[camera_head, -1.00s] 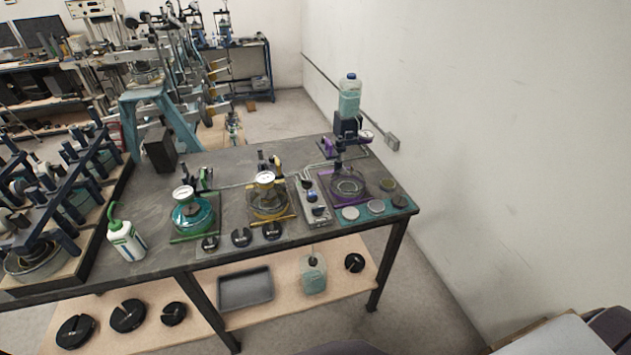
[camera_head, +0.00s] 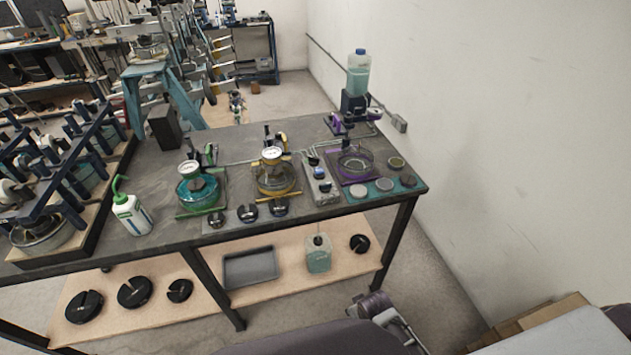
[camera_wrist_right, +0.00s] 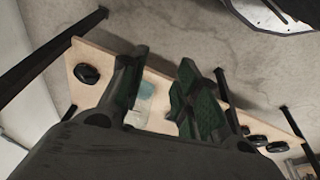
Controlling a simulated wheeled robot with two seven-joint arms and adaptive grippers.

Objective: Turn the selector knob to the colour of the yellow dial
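The yellow dial station (camera_head: 276,178) stands on the bench, with a white-faced gauge (camera_head: 272,154) on top. To its right is a grey panel (camera_head: 321,183) with several dark and blue knobs; which way the selector knob points is too small to tell. My right gripper (camera_head: 372,308) is low in front of the bench, well away from the panel. In the right wrist view my right gripper (camera_wrist_right: 157,95) has its two fingers spread apart, with nothing held between them. The left gripper is not in view.
A green station (camera_head: 198,188) and a purple one (camera_head: 355,165) flank the yellow one. A white bottle (camera_head: 132,215) stands at the bench's left. The lower shelf holds a grey tray (camera_head: 250,268), a jug (camera_head: 318,258) and black slotted discs. Open floor lies right of the bench.

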